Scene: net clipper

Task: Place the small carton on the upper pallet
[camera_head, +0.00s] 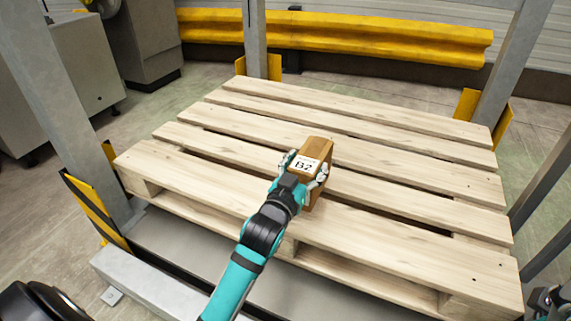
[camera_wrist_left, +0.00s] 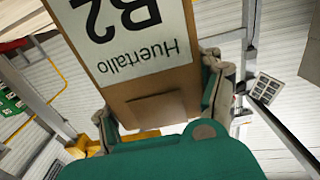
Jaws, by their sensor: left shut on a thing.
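The small brown carton (camera_head: 318,147) has a white label marked B2. My left gripper (camera_head: 305,172) is shut on it, with one finger on each side. The carton is over the middle of the wooden upper pallet (camera_head: 400,238); I cannot tell whether it touches the slats. In the left wrist view the carton (camera_wrist_left: 155,108) fills the space between the fingers, and its label also reads "Huertallo". My right gripper (camera_head: 550,302) shows only partly at the lower right edge, and its jaws are not clear.
The pallet's slats are otherwise bare. Grey rack posts (camera_head: 75,110) with yellow guards stand around it. A grey rack beam (camera_head: 150,285) runs along the near side. A yellow barrier (camera_head: 380,40) and grey cabinets (camera_head: 60,80) stand behind.

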